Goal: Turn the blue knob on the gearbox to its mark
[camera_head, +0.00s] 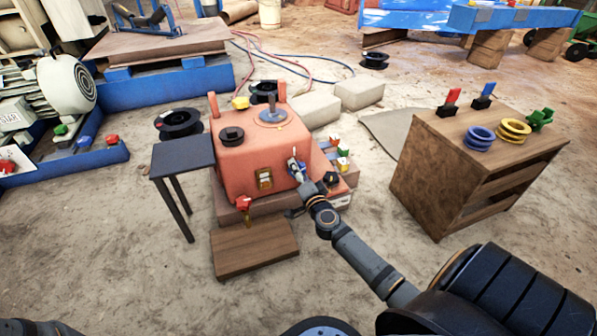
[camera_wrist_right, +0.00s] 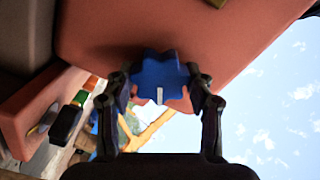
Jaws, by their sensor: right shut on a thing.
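The gearbox (camera_head: 245,150) is a salmon-red box standing on a low base in the middle of the head view. The blue knob (camera_wrist_right: 158,72) is star-shaped, with a white line on its face, on the gearbox's red side. In the wrist view the line points down the picture. My right gripper (camera_head: 297,168) is at the gearbox's right front side. In the wrist view its dark fingers close on the knob from left and right. The knob's mark on the housing cannot be made out. My left gripper is not in view.
A wooden stand (camera_head: 455,190) with blue and yellow rings is on the right. A small dark table (camera_head: 183,155) stands left of the gearbox, and a wooden step (camera_head: 253,250) lies in front. Small coloured valves (camera_head: 342,155) sit close to the right of my right gripper.

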